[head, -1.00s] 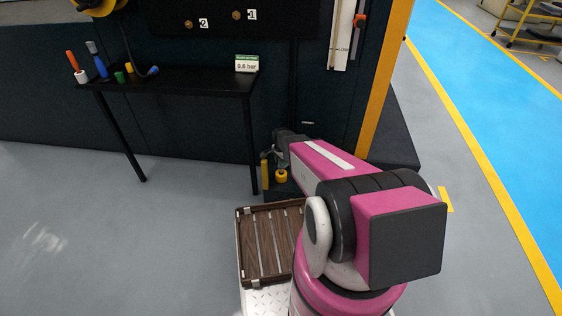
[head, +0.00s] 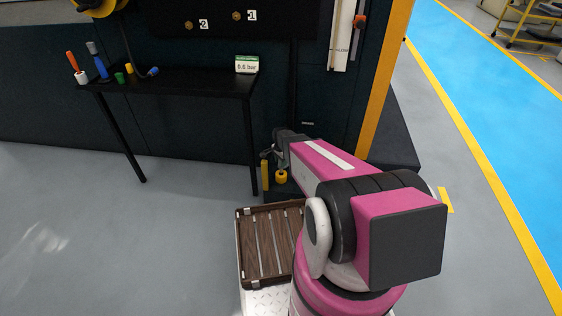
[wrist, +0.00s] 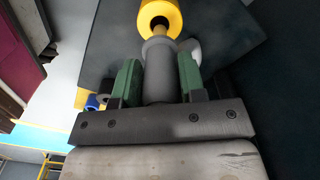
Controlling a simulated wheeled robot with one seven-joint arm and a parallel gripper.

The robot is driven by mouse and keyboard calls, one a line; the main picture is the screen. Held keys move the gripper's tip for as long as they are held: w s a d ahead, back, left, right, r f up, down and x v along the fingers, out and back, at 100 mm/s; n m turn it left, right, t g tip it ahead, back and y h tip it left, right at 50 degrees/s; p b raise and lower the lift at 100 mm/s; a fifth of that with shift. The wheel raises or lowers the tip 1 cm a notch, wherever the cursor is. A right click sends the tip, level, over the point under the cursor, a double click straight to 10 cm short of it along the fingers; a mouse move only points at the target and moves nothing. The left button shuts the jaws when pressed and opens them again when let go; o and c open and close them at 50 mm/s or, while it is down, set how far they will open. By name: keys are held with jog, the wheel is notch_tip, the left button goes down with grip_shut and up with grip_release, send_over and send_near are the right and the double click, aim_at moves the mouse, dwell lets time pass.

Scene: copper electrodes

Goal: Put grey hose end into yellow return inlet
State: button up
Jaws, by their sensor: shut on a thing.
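My gripper (wrist: 156,84) is shut on the grey hose end (wrist: 158,72), a grey cylinder with a wider collar, between its two green finger pads. The yellow return inlet (wrist: 160,12) is a yellow ring at the top of the wrist view, in line with the hose end. A brass-coloured part shows between the collar and the ring; I cannot tell whether the tip is inside the opening. In the head view the yellow inlet (head: 281,177) shows low beside the dark cabinet, just below my gripper (head: 274,153). The hose end is hard to make out there.
A yellow upright bar (head: 265,175) stands just left of the inlet. A black table (head: 180,80) with small tools and a pressure display (head: 246,64) is at the left. A slatted wooden tray (head: 262,255) lies in front. Grey floor at the left is clear.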

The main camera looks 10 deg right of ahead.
jog(key=shift+f, duration=0.4)
jog(key=shift+r, duration=0.65)
notch_tip(320, 180, up, 28)
jog(key=s+n, duration=0.1)
jog(key=n, duration=0.5)
jog(key=s+r+n, duration=0.5)
jog(key=r+n, duration=0.3)
jog(key=r, duration=0.4)
jog(key=s+r+n, duration=0.5)
jog(key=r+n, duration=0.2)
jog(key=r, duration=0.4)
jog(key=shift+r+n, duration=0.35)
jog(key=shift+n, duration=0.05)
